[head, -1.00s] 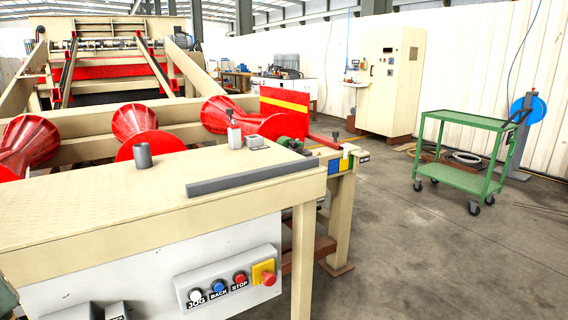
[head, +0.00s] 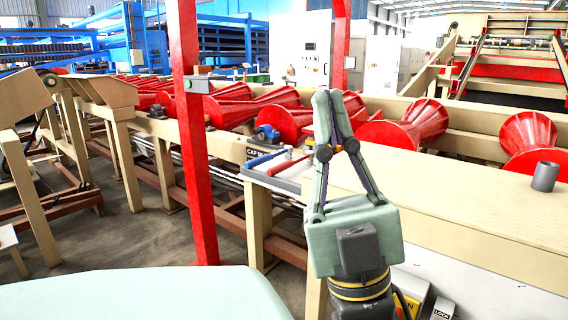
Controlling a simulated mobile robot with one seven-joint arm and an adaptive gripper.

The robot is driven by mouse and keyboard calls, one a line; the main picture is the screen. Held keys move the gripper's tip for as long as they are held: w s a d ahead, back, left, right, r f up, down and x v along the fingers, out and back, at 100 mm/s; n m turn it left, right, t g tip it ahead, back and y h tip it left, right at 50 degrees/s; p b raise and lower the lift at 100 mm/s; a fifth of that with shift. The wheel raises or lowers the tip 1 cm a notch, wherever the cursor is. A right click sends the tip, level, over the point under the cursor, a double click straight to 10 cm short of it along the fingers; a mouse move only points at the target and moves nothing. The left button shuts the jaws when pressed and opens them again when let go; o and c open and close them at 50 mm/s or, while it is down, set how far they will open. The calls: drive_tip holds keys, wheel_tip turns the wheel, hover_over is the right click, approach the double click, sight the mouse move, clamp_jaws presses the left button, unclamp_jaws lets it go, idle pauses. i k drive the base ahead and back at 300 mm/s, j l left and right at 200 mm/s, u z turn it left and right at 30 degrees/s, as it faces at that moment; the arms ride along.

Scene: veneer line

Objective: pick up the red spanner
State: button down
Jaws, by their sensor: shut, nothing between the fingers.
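A thin red piece (head: 289,167) lies on a pale grey surface at the end of the beige bench, left of my gripper. It may be the red spanner, but it is too small to tell. A blue strip (head: 264,160) lies next to it, towards the left. My gripper (head: 328,98) points upward in the middle of the head view. Its fingers meet at the tips, with nothing between them. It is nearer to me than the red piece and apart from it, and it hides part of the bench behind.
A red upright post (head: 190,130) stands left of the bench end. Red conical rollers (head: 422,122) line the frame behind. A grey cylinder (head: 545,176) stands on the bench top (head: 470,205) at the right; the bench top between it and my gripper is clear.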

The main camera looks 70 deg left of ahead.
sight(309, 155)
drive_tip(key=u, duration=1.95)
drive_tip(key=i+j, duration=0.2)
drive_tip(key=i, duration=0.3)
drive_tip(key=i+j, duration=0.15)
drive_tip(key=i, duration=0.3)
drive_tip(key=i+j, duration=0.2)
drive_tip(key=i, duration=0.3)
drive_tip(key=i+j, duration=0.2)
drive_tip(key=i, duration=0.25)
